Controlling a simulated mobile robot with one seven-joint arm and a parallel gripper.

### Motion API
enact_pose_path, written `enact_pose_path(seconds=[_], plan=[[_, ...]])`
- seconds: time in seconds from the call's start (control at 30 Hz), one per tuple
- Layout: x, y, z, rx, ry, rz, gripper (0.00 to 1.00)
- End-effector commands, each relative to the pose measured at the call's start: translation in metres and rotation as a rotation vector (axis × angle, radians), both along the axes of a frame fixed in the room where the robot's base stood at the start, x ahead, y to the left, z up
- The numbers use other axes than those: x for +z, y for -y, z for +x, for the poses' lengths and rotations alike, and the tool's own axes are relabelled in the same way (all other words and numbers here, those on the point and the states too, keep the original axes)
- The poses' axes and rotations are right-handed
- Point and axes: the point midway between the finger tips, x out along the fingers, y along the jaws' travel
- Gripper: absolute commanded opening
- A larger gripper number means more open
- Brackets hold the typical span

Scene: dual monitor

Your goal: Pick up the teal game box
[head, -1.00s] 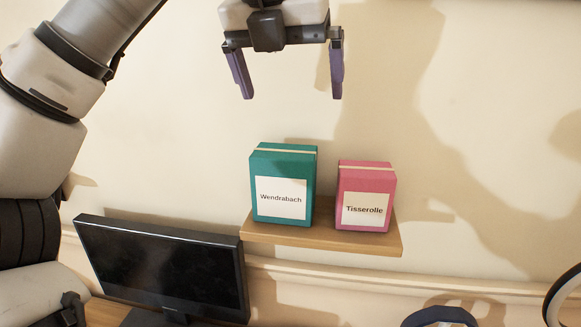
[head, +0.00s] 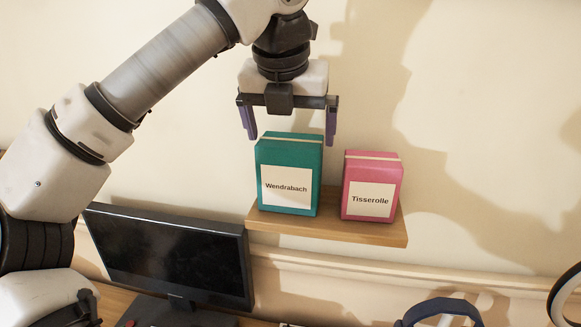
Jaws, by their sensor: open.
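The teal game box (head: 287,157) stands upright on a small wooden wall shelf (head: 330,230). Its white label reads "Wendrabach", and a pale band runs across near its top. My gripper (head: 290,138) points down and is open, with one purple finger at each side of the box's top edge in the picture. The fingertips appear level with the top of the box. I cannot tell whether they touch it or how they line up in depth.
A pink box (head: 373,167) labelled "Tisserolle" stands on the shelf just right of the teal one, with a narrow gap between. A black monitor (head: 165,255) is below left. A dark blue rounded object (head: 440,309) is at the lower right.

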Motion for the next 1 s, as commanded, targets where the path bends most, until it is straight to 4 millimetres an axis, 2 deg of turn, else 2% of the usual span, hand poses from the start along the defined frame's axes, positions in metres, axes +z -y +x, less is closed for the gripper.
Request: enact_pose_path(seconds=[0.2, 0.5, 0.87, 0.9, 1.0], plan=[[-0.023, 0.001, 0.009, 0.0, -0.002, -0.001, 1.0], [-0.029, 0.002, 0.01, 0.0, -0.001, 0.0, 0.99], [-0.028, 0.002, 0.01, 0.0, 0.0, 0.0, 0.52], [-0.028, 0.002, 0.01, 0.0, 0.0, 0.0, 0.49], [-0.028, 0.002, 0.01, 0.0, 0.0, 0.0, 0.49]])
